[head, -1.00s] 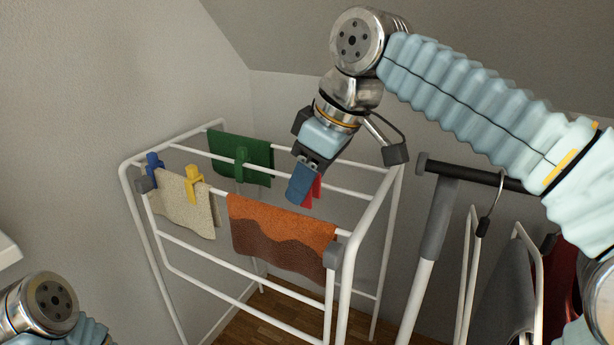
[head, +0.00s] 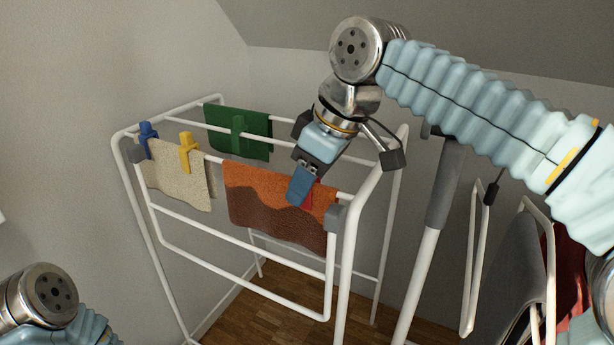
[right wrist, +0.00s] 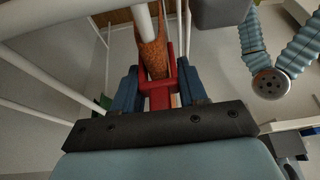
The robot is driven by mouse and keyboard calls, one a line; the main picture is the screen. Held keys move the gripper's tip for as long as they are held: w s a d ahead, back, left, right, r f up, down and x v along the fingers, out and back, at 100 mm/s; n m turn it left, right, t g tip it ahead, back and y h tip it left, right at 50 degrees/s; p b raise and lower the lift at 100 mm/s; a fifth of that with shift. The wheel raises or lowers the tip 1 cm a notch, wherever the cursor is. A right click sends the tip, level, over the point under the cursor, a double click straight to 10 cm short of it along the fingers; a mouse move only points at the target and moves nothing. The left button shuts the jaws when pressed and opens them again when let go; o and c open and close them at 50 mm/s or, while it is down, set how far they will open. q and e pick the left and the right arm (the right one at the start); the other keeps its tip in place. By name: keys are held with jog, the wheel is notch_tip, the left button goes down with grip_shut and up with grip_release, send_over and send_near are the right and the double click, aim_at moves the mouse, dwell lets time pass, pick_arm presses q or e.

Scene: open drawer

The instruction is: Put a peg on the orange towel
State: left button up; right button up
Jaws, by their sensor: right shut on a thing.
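The orange towel (head: 262,195), with a brown wavy lower part, hangs over the front rail of the white drying rack. My right gripper (head: 300,190) is at the towel's upper right part and is shut on a red peg (head: 308,196). The gripper hides most of the peg in the head view. In the right wrist view the red peg (right wrist: 160,92) sits between the blue fingers, its prongs reaching to the end of the towel (right wrist: 152,52) on the rail. I cannot tell whether the prongs grip the cloth. My left gripper is out of view.
A beige towel (head: 178,178) with a blue peg (head: 148,132) and a yellow peg (head: 189,152) hangs at left.

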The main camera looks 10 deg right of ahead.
jog(key=o, duration=1.1)
